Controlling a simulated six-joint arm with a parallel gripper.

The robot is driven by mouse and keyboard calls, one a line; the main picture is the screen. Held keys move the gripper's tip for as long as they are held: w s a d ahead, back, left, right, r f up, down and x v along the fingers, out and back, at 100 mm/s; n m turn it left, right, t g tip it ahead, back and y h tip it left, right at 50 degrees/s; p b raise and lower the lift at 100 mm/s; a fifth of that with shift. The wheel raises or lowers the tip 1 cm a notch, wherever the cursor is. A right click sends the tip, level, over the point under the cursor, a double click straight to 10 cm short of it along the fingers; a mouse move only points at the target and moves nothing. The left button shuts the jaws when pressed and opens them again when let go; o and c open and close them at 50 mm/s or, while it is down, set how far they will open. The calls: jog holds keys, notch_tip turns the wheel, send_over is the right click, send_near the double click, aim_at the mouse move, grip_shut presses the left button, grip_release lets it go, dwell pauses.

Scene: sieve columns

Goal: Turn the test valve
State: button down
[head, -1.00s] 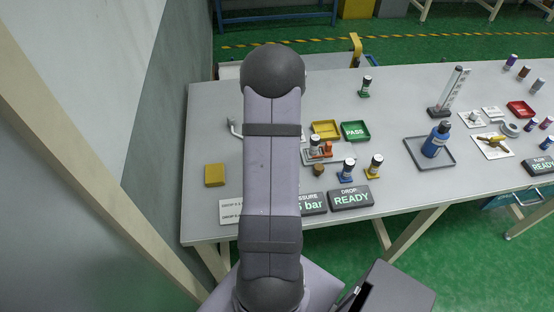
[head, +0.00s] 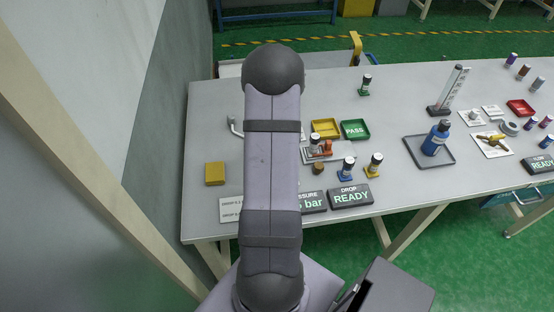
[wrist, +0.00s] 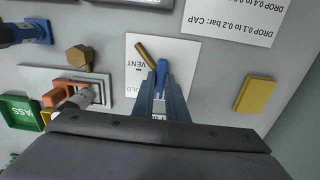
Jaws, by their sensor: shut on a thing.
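The test valve (wrist: 147,55) shows in the wrist view, with a brass bar and a blue handle (wrist: 162,68). It lies over a white card (wrist: 184,50) marked VENT and, partly covered, what looks like HOLD. My gripper (wrist: 161,80) has its two blue-grey fingers on either side of the blue handle and is shut on it. The brass bar points away at a slant, up and to the left of the handle. In the head view, my arm hides the valve and the gripper.
In the wrist view, a yellow block (wrist: 255,94) lies to the right and a fixture with an orange clamp (wrist: 62,90) to the left. A brass hex piece (wrist: 79,58) is near it. A green PASS tray (head: 355,129) and a READY display (head: 350,196) stand right of my arm.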

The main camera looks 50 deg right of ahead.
jog(key=m, duration=0.4)
jog(key=shift+r+m, duration=0.1)
jog(key=shift+m, duration=0.2)
jog(key=shift+d+m, duration=0.1)
jog(key=shift+m, duration=1.9)
jog(key=c, duration=1.8)
grip_release()
jog(key=shift+o, duration=0.2)
jog(key=shift+r, duration=0.1)
jog(key=shift+r+b, duration=0.55)
jog(key=shift+r, duration=3)
